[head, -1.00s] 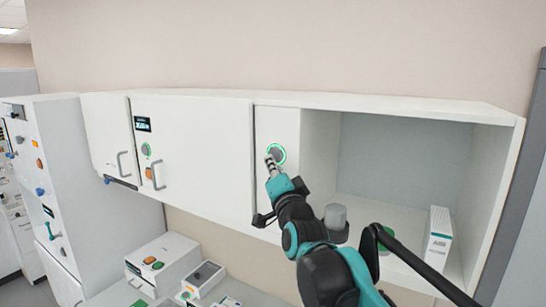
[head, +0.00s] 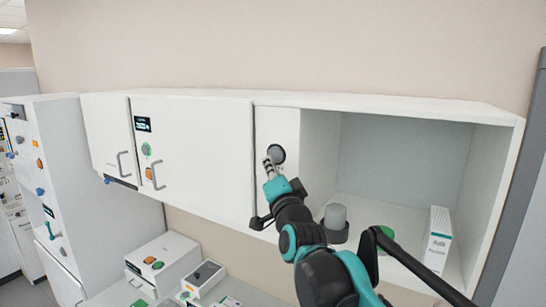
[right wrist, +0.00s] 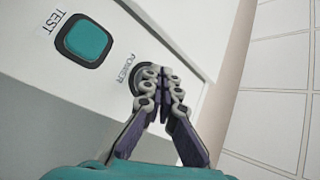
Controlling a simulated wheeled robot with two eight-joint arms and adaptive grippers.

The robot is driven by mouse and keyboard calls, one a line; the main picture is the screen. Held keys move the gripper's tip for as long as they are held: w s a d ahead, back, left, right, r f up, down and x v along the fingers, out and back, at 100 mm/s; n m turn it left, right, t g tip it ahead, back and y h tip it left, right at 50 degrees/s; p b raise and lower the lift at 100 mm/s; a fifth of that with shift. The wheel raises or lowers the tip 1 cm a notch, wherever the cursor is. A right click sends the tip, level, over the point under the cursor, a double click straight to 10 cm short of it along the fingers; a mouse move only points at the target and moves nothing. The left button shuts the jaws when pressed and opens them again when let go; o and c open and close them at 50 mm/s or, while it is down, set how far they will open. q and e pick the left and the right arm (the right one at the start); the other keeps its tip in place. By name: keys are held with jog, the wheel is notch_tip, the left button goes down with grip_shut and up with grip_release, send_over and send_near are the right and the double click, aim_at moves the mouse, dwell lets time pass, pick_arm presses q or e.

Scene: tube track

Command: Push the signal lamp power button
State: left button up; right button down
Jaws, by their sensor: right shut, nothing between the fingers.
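The power button (head: 278,153) is a round grey button in a dark ring on the white panel left of the open shelf. In the right wrist view the power button (right wrist: 146,73) shows beside the word POWER, partly hidden by my fingers. My right gripper (head: 268,162) is shut and empty, with its fingertips at the button's lower left edge in the head view. In the right wrist view the gripper (right wrist: 161,76) overlaps the button. I cannot tell whether they touch. My left gripper is not in view.
A teal square TEST button (right wrist: 84,40) sits near the power button. The open shelf holds a grey cylinder (head: 335,215) and a white box (head: 437,240). White cabinet doors (head: 205,160) with handles lie to the left. Control boxes (head: 165,262) stand below.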

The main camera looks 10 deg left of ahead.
jog(key=shift+s+a, duration=0.35)
jog(key=shift+s, duration=0.55)
jog(key=shift+s+a, duration=0.4)
jog(key=shift+s, duration=0.55)
jog(key=shift+s+a, duration=0.35)
jog(key=shift+s, duration=0.55)
